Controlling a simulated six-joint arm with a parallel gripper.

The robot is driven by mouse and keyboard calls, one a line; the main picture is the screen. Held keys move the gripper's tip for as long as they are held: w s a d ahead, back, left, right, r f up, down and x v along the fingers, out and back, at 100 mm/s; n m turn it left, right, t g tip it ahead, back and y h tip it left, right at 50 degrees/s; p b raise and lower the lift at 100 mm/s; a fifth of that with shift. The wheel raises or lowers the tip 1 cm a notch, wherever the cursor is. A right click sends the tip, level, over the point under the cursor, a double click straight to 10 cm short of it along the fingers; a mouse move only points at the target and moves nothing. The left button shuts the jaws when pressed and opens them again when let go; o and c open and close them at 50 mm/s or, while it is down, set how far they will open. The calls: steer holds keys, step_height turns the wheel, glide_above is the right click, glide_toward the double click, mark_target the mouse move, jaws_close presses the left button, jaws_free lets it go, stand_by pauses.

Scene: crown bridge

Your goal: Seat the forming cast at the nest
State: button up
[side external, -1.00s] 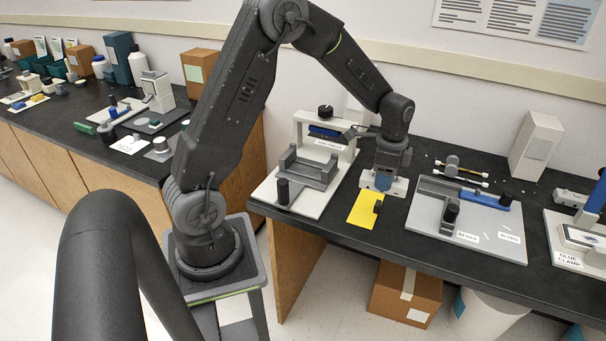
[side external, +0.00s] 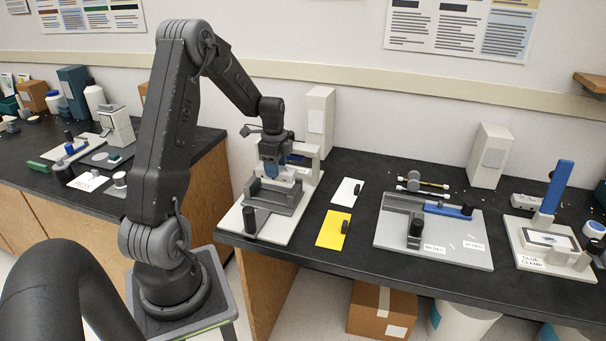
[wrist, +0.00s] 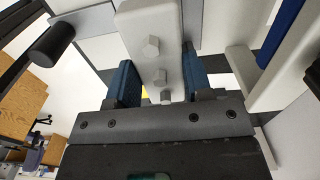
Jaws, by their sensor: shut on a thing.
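The forming cast is a pale grey bar with several small hexagonal studs; it shows in the wrist view (wrist: 150,35) between the two blue finger pads. My gripper (wrist: 158,78) is shut on it. In the side view my gripper (side external: 279,172) points down over the nest (side external: 275,200), a grey walled cradle on a white base plate. The cast (side external: 291,174) shows there as a pale edge beside the blue pads, at or just above the cradle. I cannot tell whether it touches the nest floor; the gripper and cradle walls hide its underside.
A white press frame (side external: 311,160) stands close behind the nest, and a black post (side external: 249,220) stands at the plate's front. Farther right are a grey jig plate (side external: 450,255) and the glue clamp (side external: 548,240).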

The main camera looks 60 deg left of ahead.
steer(key=shift+s+a, duration=0.5)
steer(key=shift+a, duration=0.1)
steer(key=shift+f, duration=0.15)
glide_above(273, 197)
steer(key=shift+f, duration=2.75)
steer(key=shift+f, duration=0.95)
steer(key=o, duration=1.1)
step_height(273, 197, up, 14)
steer(key=shift+f, duration=0.1)
